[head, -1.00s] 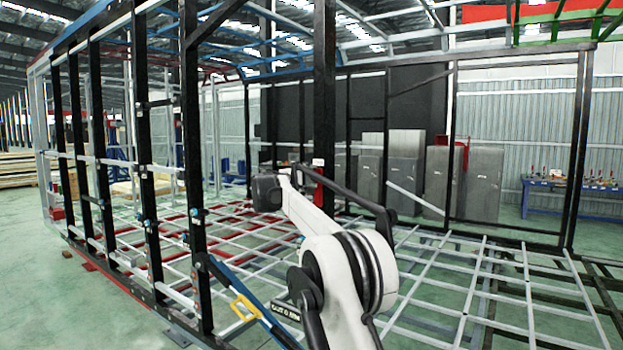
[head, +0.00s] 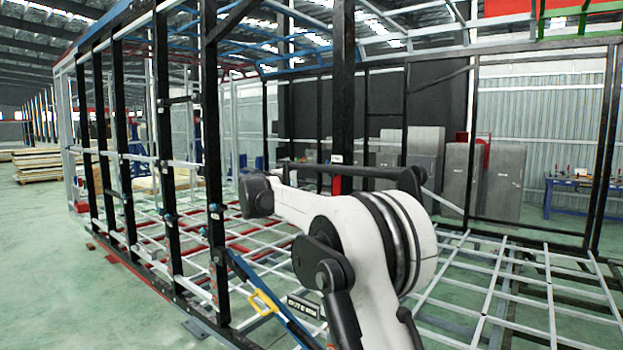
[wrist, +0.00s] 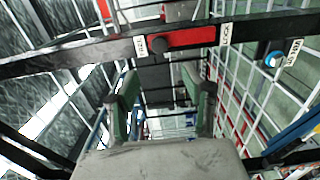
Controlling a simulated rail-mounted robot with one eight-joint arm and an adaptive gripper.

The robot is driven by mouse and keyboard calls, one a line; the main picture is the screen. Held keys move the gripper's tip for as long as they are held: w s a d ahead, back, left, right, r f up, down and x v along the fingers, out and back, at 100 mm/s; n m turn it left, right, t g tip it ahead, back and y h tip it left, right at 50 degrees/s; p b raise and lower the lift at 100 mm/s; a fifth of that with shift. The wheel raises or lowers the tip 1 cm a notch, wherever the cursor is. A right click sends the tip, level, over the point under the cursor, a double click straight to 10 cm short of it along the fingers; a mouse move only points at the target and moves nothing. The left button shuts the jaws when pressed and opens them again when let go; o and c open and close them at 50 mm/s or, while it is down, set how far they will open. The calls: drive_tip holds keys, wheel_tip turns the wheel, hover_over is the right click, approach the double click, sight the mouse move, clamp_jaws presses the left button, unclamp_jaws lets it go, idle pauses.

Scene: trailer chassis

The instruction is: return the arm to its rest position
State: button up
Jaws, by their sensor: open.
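My arm shows white and black in the middle of the head view, bent at a large rounded joint, with its forelink pointing left and away. My gripper cannot be made out in the head view. In the wrist view my gripper (wrist: 162,80) has its two dark green fingers spread apart, with nothing between them. Beyond the fingers a black beam (wrist: 90,55) crosses the view.
The chassis frame's black posts (head: 212,130) stand left of my arm, and another black post (head: 343,70) stands behind it. A white floor grid (head: 500,285) lies to the right. Grey cabinets (head: 495,180) and a blue bench (head: 580,195) are farther back. Green floor is open at left.

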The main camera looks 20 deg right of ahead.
drive_tip(key=shift+s, duration=0.1)
drive_tip(key=s+f+m+g+y+b, duration=0.15)
drive_tip(key=s+f+y+b, duration=0.4)
drive_tip(key=s, duration=0.95)
drive_tip(key=s+f+m+g+y+b, duration=0.1)
drive_tip(key=s+f+m+y+b, duration=0.1)
drive_tip(key=s+f, duration=1)
drive_tip(key=s+a+f+m+y+b, duration=0.1)
drive_tip(key=s+a+f+y+b, duration=0.1)
drive_tip(key=s+a+f, duration=0.2)
drive_tip(key=s+a+f+m+y+b, duration=0.1)
drive_tip(key=s+a+f+y+b, duration=0.1)
drive_tip(key=s+f, duration=0.9)
drive_tip(key=s+a+f+m+y+b, duration=0.1)
drive_tip(key=s+a+f, duration=0.4)
drive_tip(key=s, duration=1.2)
wheel_tip(320, 180, down, 3)
drive_tip(key=shift+a+f+y+b, duration=0.3)
drive_tip(key=shift+y+b, duration=0.35)
drive_tip(key=shift+y, duration=0.6)
drive_tip(key=shift+r+m, duration=0.1)
drive_tip(key=shift+m, duration=0.15)
